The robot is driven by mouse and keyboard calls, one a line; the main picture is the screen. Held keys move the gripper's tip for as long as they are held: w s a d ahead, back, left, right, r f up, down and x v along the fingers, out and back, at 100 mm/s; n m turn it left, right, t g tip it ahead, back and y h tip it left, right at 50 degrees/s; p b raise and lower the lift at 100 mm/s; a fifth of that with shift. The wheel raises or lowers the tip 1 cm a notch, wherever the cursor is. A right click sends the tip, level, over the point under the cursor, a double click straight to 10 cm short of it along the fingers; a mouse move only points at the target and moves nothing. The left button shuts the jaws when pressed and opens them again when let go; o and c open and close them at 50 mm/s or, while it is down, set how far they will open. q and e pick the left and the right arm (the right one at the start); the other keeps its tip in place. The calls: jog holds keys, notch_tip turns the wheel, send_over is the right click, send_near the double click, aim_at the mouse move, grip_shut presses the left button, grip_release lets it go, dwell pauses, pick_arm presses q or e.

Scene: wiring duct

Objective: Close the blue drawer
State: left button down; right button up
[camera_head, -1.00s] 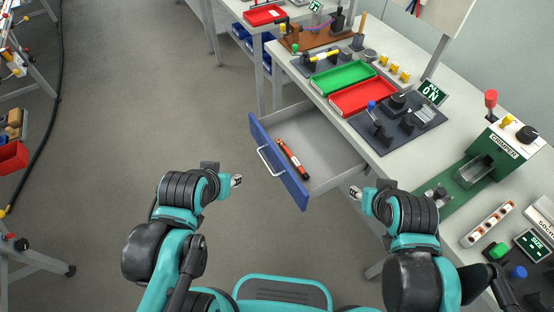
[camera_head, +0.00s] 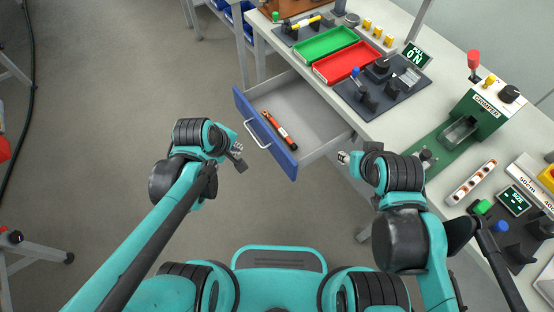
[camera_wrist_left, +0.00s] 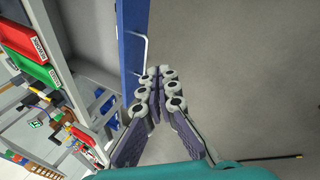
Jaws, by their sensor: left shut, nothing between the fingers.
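The blue drawer (camera_head: 284,159) stands pulled out from under the workbench, with its pale bar handle (camera_head: 257,136) on the front. The blue front (camera_wrist_left: 132,45) and handle (camera_wrist_left: 143,58) also show in the left wrist view. My left gripper (camera_head: 239,157) is shut and empty, in front of the drawer and apart from it, a little to the left of and below the handle. Its closed fingers (camera_wrist_left: 157,82) point toward the handle side in the wrist view. My right gripper (camera_head: 343,157) is right of the drawer, near the bench edge; its fingers are too small to judge.
An orange-red tool (camera_head: 280,131) lies inside the drawer. The workbench (camera_head: 395,137) holds a green tray (camera_head: 326,42), a red tray (camera_head: 347,62), a switch panel and a green press (camera_head: 465,132). The grey floor left of the drawer is clear.

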pick_arm(q)
jog(key=w+d+f+n+g+h+b, duration=0.1)
jog(key=w+d+f+n+b, duration=0.1)
jog(key=d+f+n, duration=0.4)
jog(key=w+d+f+n+g+h+b, duration=0.1)
jog(key=w+d+f+n, duration=0.3)
jog(key=f, duration=0.9)
jog(key=shift+d+f+n+b, duration=0.3)
jog(key=shift+d+n+b, duration=0.5)
jog(key=shift+n, duration=0.8)
jog(key=shift+w, duration=0.1)
